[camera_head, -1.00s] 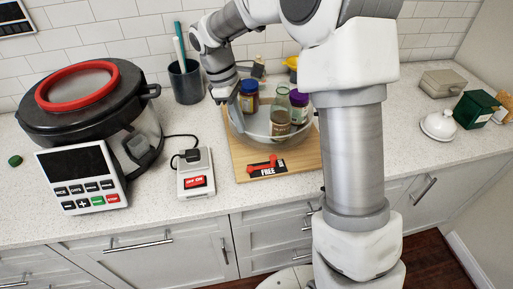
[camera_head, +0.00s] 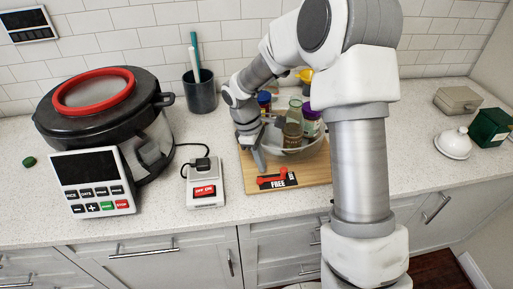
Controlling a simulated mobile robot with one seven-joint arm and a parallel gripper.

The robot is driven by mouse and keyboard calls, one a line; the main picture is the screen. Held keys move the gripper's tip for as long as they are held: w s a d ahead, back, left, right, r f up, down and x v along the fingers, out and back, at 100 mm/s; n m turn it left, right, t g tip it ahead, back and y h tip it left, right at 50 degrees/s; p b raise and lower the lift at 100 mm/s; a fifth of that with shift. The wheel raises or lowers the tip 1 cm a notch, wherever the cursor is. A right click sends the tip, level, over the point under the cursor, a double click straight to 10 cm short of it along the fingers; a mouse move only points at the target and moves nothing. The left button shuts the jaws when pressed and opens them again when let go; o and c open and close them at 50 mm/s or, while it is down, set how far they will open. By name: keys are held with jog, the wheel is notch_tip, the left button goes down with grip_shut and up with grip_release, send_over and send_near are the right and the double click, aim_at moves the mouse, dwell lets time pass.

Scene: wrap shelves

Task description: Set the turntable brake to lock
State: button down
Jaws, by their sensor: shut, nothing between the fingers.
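The turntable is a clear round tray (camera_head: 313,146) on a wooden board (camera_head: 318,174), holding several jars and bottles. At the board's front edge is a black brake plate with the word FREE (camera_head: 278,183) readable. A red brake lever (camera_head: 267,182) lies across this plate; the plate's other marking is too small to read. My gripper (camera_head: 260,166) points down in front of the tray's left side, just above and behind the lever's left end. Its fingers look closed and hold nothing. I cannot tell whether they touch the lever. My arm hides part of the tray's left and back.
Left of the board is a white box with an OFF/ON switch (camera_head: 205,191) and a plugged cord. A large black cooker with a red ring (camera_head: 93,92) stands further left. A dark cup (camera_head: 200,95) is behind. Free counter lies in front of the board.

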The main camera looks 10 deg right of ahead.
aim_at(278, 179)
jog(key=shift+s+d+r, duration=0.1)
jog(key=shift+s+d, duration=0.35)
jog(key=shift+d, duration=0.4)
jog(key=shift+s+d+r, duration=0.1)
jog(key=shift+s+d, duration=0.3)
jog(key=shift+d, duration=0.45)
jog(key=shift+s+d+m+g, duration=0.1)
jog(key=shift+s+m+g, duration=0.3)
jog(key=shift+m, duration=1)
jog(key=shift+s+m+y, duration=0.4)
jog(key=shift+s+m, duration=0.15)
jog(key=shift+m, duration=0.65)
jog(key=shift+s+a+m+g+y, duration=0.15)
jog(key=shift+s+m, duration=0.2)
jog(key=shift+m, duration=0.55)
jog(key=shift+s+a+m+g+y, duration=0.15)
jog(key=shift+s+m, duration=0.15)
jog(key=shift+m, duration=0.9)
jog(key=shift+w+a+p, duration=0.2)
jog(key=shift+w+p, duration=0.1)
jog(key=shift+w, duration=0.4)
